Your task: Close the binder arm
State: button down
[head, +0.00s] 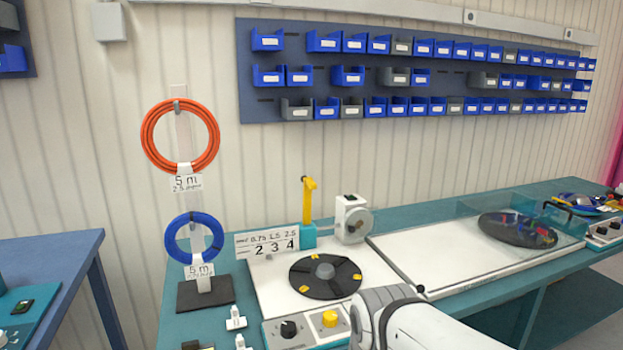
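The binder arm (309,200) is a yellow upright post with a short bent top. It stands raised on a teal base (308,236) at the back of the white work panel, behind a black round turntable (327,276) with a grey hub and yellow marks. My white and grey arm reaches in from the bottom right, in front of the turntable and clear of the binder arm in the picture. My gripper cannot be made out; my own arm links seem to hide it.
A white box with a round disc (353,220) stands right of the binder arm, a number sign (267,245) to its left. A control box (306,330) with black and yellow knobs is in front. A reel stand (205,292) holds orange and blue coils.

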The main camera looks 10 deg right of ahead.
aim_at(309, 185)
jog(key=z, duration=0.05)
jog(key=i, duration=1)
